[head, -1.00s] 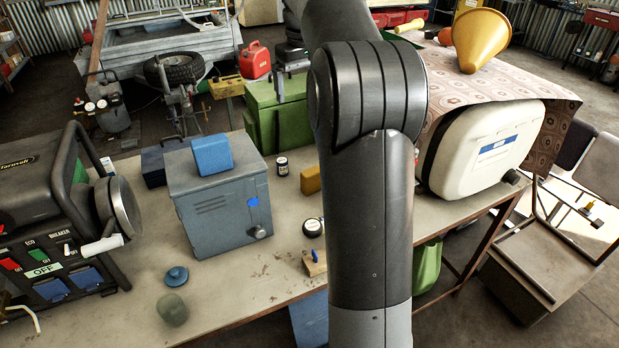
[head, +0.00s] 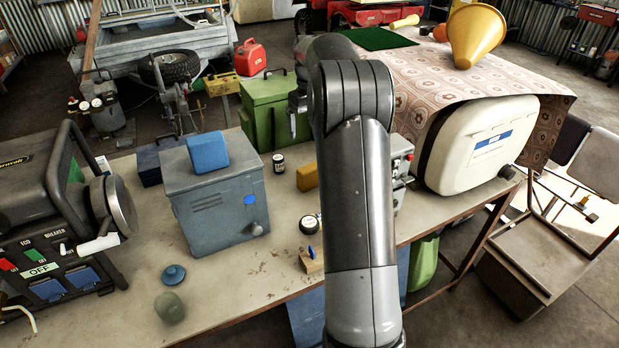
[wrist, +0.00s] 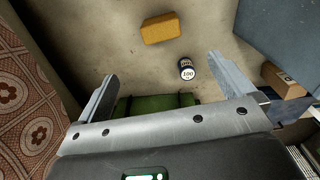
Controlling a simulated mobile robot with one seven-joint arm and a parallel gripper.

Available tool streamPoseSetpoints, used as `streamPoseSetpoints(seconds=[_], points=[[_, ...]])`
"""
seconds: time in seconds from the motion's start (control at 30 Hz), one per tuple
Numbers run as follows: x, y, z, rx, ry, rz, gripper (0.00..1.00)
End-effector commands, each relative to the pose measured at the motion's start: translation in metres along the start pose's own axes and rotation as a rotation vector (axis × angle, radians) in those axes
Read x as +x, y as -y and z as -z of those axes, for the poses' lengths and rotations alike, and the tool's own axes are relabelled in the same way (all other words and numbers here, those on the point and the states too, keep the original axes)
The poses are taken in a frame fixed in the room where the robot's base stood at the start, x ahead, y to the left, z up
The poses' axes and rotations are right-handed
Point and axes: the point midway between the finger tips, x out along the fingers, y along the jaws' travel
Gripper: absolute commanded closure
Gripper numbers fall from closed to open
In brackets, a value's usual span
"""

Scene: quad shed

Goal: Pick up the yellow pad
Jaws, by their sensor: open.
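The yellow pad (head: 307,177) lies on the workbench, to the right of the grey metal box, partly hidden by my arm in the head view. In the wrist view the yellow pad (wrist: 160,28) lies flat and fully visible near the top, beyond my fingertips. My gripper (wrist: 167,82) is open and empty, with its two fingers spread wide and apart from the pad. A small dark jar with a white label (wrist: 187,68) stands between the fingers and the pad in that view, nearer the right finger.
The grey metal box (head: 217,203) carries a blue block (head: 208,152). A green case (head: 262,100) stands behind the pad. A patterned cloth (head: 430,70) and cream canister (head: 478,150) are at right. Bare bench surrounds the pad.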

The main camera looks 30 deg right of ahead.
Motion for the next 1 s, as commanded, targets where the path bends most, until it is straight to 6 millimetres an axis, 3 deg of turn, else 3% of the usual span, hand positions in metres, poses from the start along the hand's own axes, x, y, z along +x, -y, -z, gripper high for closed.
streamPoseSetpoints(seconds=[0.1, 0.2, 0.5, 0.87, 1.0], points=[[0.048, 0.001, -0.001, 0.000, 0.008, 0.004, 0.02], [0.076, 0.000, -0.001, 0.000, 0.004, 0.002, 0.02], [0.125, 0.000, 0.000, 0.000, 0.002, 0.001, 0.02], [0.154, 0.001, 0.000, 0.000, 0.002, 0.001, 0.02], [0.175, 0.002, 0.000, 0.000, 0.002, 0.002, 0.02]])
